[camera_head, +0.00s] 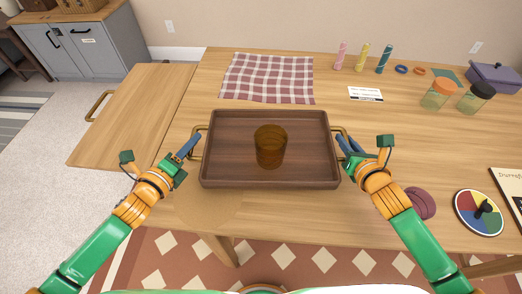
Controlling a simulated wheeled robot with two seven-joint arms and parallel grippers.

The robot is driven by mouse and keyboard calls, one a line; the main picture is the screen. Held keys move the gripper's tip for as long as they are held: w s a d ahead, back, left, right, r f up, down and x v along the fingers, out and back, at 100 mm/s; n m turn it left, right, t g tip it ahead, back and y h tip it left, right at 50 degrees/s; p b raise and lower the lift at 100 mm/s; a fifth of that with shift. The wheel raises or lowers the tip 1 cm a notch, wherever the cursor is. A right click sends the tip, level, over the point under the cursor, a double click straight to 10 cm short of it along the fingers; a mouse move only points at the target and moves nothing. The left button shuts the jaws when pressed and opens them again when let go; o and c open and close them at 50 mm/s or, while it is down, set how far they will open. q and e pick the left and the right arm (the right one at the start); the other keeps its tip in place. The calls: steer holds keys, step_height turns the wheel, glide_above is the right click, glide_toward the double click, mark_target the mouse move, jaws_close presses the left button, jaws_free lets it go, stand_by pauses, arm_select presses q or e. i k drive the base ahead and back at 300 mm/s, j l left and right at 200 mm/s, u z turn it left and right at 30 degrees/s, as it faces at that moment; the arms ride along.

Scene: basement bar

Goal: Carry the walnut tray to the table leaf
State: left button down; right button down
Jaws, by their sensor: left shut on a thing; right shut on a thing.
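The walnut tray (226,172) is a dark brown rectangular tray with a brass handle at each short side. It is over the main wooden table, near the front edge; I cannot tell whether it touches the tabletop. An amber glass (270,147) stands upright in it. My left gripper (191,146) is shut on the tray's left handle. My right gripper (346,144) is shut on the right handle. The table leaf (125,115) is a lighter wooden panel at the left of the table, bare, with a brass handle on its far left side.
A checked cloth (267,78) lies behind the tray. A small white card (365,94), coloured rolls, rings and two jars (439,95) are at the back right. A purple pot (497,77), a coloured spinner wheel (479,212) and purple coasters (421,203) are at the right.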

mark_target(125, 105)
steer(key=k+j, duration=0.1)
steer(key=j, duration=0.3)
steer(key=k+j, duration=0.1)
steer(key=j, duration=0.35)
steer(key=k+j+u, duration=0.1)
steer(key=j, duration=0.3)
steer(key=i+j, duration=0.25)
steer(key=i, duration=0.15)
steer(key=i+j+u, duration=0.1)
steer(key=i+j, duration=0.45)
steer(key=i, duration=0.25)
steer(key=u, duration=0.05)
